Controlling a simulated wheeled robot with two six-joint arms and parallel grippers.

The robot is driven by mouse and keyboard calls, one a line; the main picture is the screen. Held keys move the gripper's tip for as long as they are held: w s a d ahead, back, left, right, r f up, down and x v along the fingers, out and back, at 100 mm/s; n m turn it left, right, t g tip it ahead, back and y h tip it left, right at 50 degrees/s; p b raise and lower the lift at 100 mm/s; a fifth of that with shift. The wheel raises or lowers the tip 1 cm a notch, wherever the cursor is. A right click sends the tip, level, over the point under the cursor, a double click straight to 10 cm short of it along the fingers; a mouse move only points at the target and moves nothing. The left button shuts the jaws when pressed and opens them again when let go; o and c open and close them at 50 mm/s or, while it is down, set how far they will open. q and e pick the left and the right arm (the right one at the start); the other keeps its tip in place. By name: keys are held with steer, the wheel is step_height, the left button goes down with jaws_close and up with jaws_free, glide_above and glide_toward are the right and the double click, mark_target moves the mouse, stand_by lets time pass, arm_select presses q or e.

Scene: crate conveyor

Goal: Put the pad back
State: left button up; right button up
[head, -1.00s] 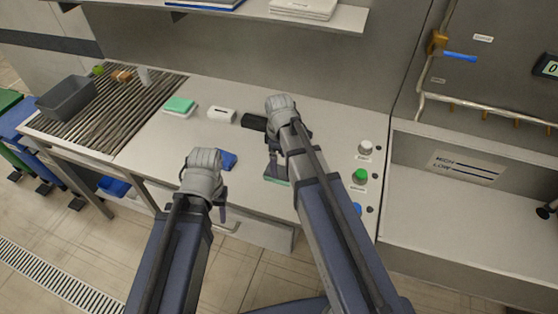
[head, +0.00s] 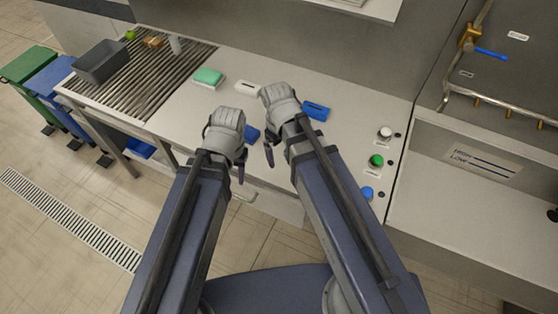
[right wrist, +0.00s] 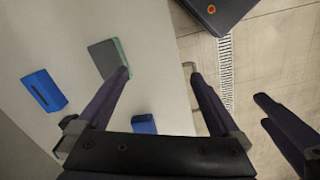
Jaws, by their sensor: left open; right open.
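A pad with a grey top and green edge (right wrist: 108,57) lies on the worktop in the right wrist view, near the front edge. In the head view my right arm hides it. My right gripper (head: 281,152) is open and empty; in the right wrist view (right wrist: 157,72) one fingertip overlaps the pad's edge, and I cannot tell if they touch. My left gripper (head: 224,158) is open and empty at the worktop's front edge. Another pad, green on a pale base (head: 208,77), lies further back, left of a white slotted box (head: 247,88).
A blue slotted box (head: 317,111) and a smaller blue block (head: 251,133) stand on the worktop. Buttons (head: 376,161) line its right side. A grey bin (head: 101,62) sits on the ribbed conveyor (head: 160,75) at left. A shelf overhangs the back.

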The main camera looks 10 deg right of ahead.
steer(key=s+a+m, duration=0.3)
steer(key=s, duration=0.3)
step_height(320, 180, down, 4)
steer(key=b, duration=0.3)
steer(key=shift+r+b, duration=0.1)
steer(key=shift+b, duration=0.3)
stand_by(0.4)
